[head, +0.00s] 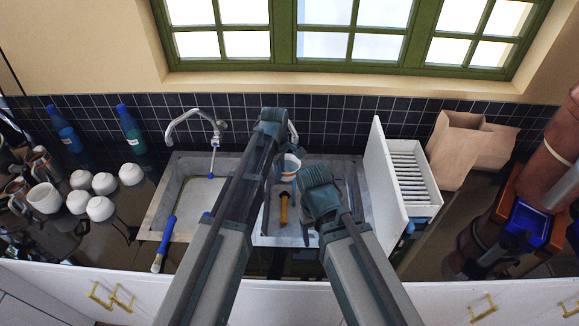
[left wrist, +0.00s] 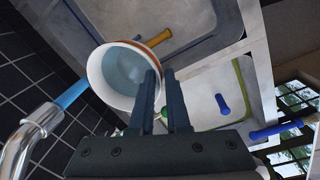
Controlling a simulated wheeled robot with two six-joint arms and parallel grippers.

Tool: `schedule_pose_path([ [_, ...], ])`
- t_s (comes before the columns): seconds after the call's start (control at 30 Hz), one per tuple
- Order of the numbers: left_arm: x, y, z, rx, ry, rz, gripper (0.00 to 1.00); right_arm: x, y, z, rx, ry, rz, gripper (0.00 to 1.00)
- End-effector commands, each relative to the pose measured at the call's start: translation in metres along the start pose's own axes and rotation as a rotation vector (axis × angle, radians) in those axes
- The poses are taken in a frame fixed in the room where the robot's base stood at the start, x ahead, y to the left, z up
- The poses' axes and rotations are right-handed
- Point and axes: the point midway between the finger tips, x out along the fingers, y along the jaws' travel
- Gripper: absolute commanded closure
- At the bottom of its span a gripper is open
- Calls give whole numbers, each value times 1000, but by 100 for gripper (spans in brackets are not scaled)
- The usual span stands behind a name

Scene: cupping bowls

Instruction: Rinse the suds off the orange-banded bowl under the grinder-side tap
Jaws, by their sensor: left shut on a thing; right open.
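The orange-banded bowl (head: 289,164) is white and hangs over the right sink basin. In the left wrist view the bowl (left wrist: 112,75) is tilted, its inside pale blue; I cannot tell suds from water. My left gripper (left wrist: 160,85) is shut on its rim; in the head view the gripper (head: 275,135) partly hides it. A metal tap (left wrist: 38,128) ends close to the bowl, with a blue piece (left wrist: 72,95) between its mouth and the rim; I cannot tell whether this is water. In the head view this tap is mostly hidden. My right gripper (head: 318,190) is open and empty over the right basin.
A second tap (head: 196,114) stands over the left basin (head: 185,200). A yellow-handled tool (head: 284,207) lies in the right basin. A blue brush (head: 165,240) lies at the front left. White cups (head: 100,208) stand left; a white rack (head: 408,180) and paper bag (head: 455,145) right.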

Motion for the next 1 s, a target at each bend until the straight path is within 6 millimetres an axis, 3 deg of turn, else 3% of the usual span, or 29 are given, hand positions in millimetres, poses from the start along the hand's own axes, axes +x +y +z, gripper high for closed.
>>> schedule_pose_path([
  [0.8, -6, -64, 0, -1, 0, 0, 100, 0, 0, 0, 0, 0, 0, 33],
  [1.0, -7, -71, -1, 0, 0, 0, 100, 0, 0, 0, 0, 0, 0, 33],
])
